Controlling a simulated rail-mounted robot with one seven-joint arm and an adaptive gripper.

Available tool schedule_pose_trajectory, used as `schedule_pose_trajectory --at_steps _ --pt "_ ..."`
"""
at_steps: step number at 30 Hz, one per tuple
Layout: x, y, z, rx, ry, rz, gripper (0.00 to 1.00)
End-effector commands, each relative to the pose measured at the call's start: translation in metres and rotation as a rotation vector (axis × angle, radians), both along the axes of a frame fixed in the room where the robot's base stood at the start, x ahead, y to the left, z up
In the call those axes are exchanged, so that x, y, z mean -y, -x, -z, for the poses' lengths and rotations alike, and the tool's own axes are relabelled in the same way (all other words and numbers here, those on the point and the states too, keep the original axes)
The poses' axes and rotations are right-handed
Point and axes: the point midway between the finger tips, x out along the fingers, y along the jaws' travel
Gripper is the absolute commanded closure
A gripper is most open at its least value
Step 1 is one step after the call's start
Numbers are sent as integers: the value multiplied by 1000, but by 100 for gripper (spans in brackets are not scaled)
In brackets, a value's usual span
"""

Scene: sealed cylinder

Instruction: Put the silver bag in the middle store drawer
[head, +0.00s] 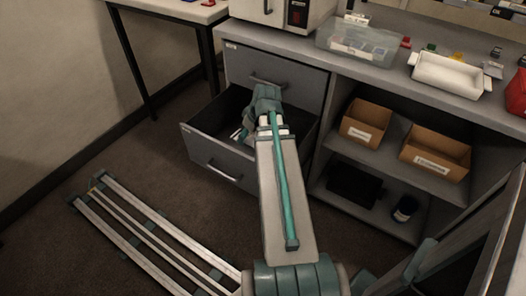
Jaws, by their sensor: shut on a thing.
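The store cabinet has a closed top drawer (292,78) with a bar handle. The drawer below it (203,152) is pulled well out, with its dark inside showing; I take it as the middle store drawer. My arm reaches over this open drawer from the front. My gripper (241,134) points down at the drawer's inside, mostly hidden by my wrist. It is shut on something. A small pale patch shows by the fingers, but I cannot clearly make out the silver bag or whether it touches the drawer floor.
Open shelves right of the drawers hold two cardboard boxes (367,122) (436,153), a black tray (353,190) and a dark jar (404,209). The counter above carries a clear bin (357,42) and a white tray (440,75).

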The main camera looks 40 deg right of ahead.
Motion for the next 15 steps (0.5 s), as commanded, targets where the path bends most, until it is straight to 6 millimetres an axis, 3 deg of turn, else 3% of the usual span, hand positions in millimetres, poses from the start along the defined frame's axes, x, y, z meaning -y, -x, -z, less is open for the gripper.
schedule_pose_trajectory --at_steps 1,8,15 --pt "4 4 14 3 -2 -19 77" --pt "11 8 28 14 -1 -82 77" --pt "29 -20 42 14 -1 -88 77"
